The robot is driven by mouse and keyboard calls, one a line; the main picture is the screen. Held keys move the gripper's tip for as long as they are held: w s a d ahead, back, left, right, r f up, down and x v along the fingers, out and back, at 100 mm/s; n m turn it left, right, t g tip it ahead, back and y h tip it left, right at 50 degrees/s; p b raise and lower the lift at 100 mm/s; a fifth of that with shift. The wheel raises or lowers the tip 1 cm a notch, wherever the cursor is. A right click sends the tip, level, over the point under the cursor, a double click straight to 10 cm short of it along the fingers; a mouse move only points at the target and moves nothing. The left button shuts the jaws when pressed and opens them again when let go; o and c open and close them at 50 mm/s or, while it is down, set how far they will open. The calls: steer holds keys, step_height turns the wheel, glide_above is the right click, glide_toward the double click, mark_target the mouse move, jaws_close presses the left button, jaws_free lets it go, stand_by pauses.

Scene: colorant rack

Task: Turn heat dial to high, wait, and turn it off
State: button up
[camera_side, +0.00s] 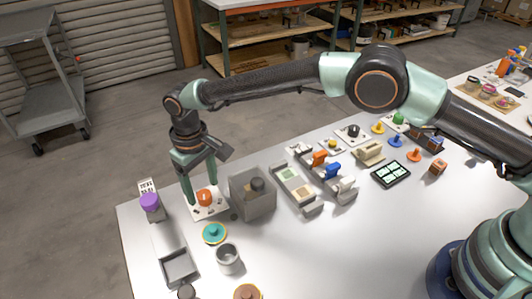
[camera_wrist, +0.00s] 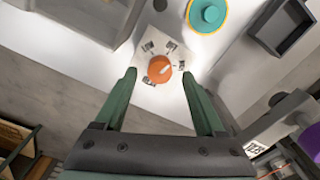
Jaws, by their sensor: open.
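The heat dial (camera_side: 205,198) is a round orange knob on a white label plate near the table's left end.
A teal disc (camera_side: 214,233), a grey cup (camera_side: 228,259) and a grey tray (camera_side: 179,267) lie in front. The table's far edge is close behind.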

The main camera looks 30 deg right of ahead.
mark_target(204, 194)
steer(key=shift+f, duration=1.2)
jaws_close()
steer(key=shift+n, duration=1.6)
jaws_free()
step_height(204, 194, up, 12)
steer(key=shift+w+r, duration=0.1)
steer(key=shift+r, duration=0.05)
